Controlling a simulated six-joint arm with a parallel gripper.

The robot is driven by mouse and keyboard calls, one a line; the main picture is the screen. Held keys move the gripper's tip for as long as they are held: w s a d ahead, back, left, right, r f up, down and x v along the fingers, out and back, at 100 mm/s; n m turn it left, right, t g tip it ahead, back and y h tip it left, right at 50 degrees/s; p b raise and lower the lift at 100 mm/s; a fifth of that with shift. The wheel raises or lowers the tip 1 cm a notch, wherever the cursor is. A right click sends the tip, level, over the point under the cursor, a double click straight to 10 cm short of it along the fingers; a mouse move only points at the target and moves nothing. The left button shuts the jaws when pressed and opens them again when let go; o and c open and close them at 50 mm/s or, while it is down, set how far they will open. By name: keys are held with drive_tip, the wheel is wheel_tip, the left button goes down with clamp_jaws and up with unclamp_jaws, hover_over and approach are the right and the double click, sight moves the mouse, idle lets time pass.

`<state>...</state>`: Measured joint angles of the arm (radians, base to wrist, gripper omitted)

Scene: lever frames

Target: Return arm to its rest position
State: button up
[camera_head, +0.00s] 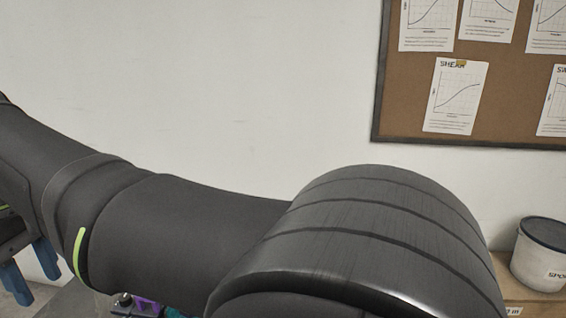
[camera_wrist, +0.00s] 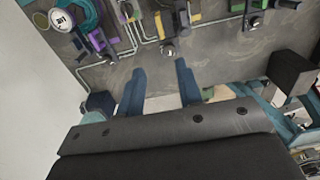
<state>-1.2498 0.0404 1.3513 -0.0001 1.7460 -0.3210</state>
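My arm fills the lower part of the head view, and its dark links hide much of what lies below. My gripper (camera_head: 35,286) is at the far left of that view, with two blue fingers pointing down. In the wrist view my gripper (camera_wrist: 160,70) shows the same two fingers standing apart, with nothing between them. It is open and empty. Beyond the fingertips is a grey worktop (camera_wrist: 215,66) with lever fittings on it; no finger visibly holds any of them.
In the wrist view a round gauge (camera_wrist: 63,19), thin pipes and several coloured fittings line the worktop. A dark block (camera_wrist: 292,72) is at right. In the head view a lidded tub (camera_head: 541,255) stands right, below a pinboard (camera_head: 410,100). The wall at left is bare.

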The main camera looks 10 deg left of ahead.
wheel_tip(320, 180, down, 17)
drive_tip(key=shift+f, duration=0.1)
idle(0.4)
wheel_tip(320, 180, up, 18)
wheel_tip(320, 180, down, 21)
drive_tip(key=shift+r, duration=0.1)
wheel_tip(320, 180, up, 15)
drive_tip(key=s+d+m, duration=0.2)
drive_tip(key=m, duration=1.2)
drive_tip(key=shift+s+r, duration=0.2)
drive_tip(key=shift+s, duration=0.2)
idle(0.7)
drive_tip(key=shift+d, duration=0.1)
idle(1.8)
